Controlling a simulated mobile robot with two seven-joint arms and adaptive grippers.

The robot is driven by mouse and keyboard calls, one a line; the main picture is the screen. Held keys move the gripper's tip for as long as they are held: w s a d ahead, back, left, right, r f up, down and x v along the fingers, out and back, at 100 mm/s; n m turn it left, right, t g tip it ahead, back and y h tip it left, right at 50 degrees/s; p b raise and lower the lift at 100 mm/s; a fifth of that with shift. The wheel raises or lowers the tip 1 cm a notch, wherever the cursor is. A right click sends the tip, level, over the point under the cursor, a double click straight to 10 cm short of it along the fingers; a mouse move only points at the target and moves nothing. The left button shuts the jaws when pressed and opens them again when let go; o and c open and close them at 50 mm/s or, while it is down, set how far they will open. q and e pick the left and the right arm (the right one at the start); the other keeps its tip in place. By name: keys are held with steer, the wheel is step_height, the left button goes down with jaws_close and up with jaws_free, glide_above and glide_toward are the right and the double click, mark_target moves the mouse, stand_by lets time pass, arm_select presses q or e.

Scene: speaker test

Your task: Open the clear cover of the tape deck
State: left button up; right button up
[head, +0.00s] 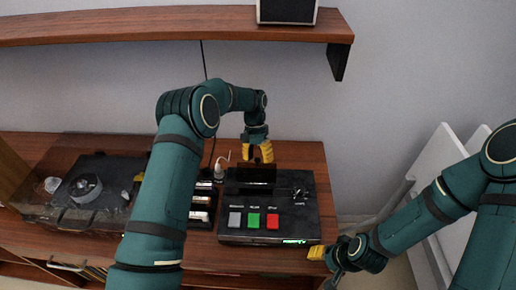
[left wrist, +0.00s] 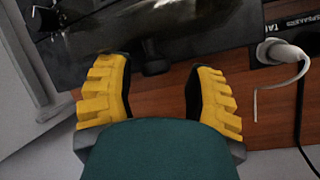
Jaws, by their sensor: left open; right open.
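A black device (head: 304,207) with grey, green and red buttons sits on the wooden cabinet. A dark panel (head: 256,174) shows at its back; I cannot tell whether this is the clear cover. Farther left is a unit with a see-through cover (head: 115,196) over a round part, apparently shut. Which one is the tape deck is unclear. My left gripper (head: 258,152) is open and empty just behind the dark panel. In the left wrist view its yellow fingers (left wrist: 158,75) are apart, close to a dark glossy surface (left wrist: 190,30). My right gripper (head: 328,254) is open by the device's front right corner.
A wooden shelf (head: 150,24) hangs above. White folded panels (head: 440,165) lean at the right. Bare cabinet top (head: 300,156) shows behind the device.

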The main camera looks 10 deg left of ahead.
arm_select(q)
steer(key=v, duration=1.1)
steer(key=shift+d+r, duration=0.25)
steer(key=shift+d, duration=0.05)
steer(key=shift+f, duration=0.1)
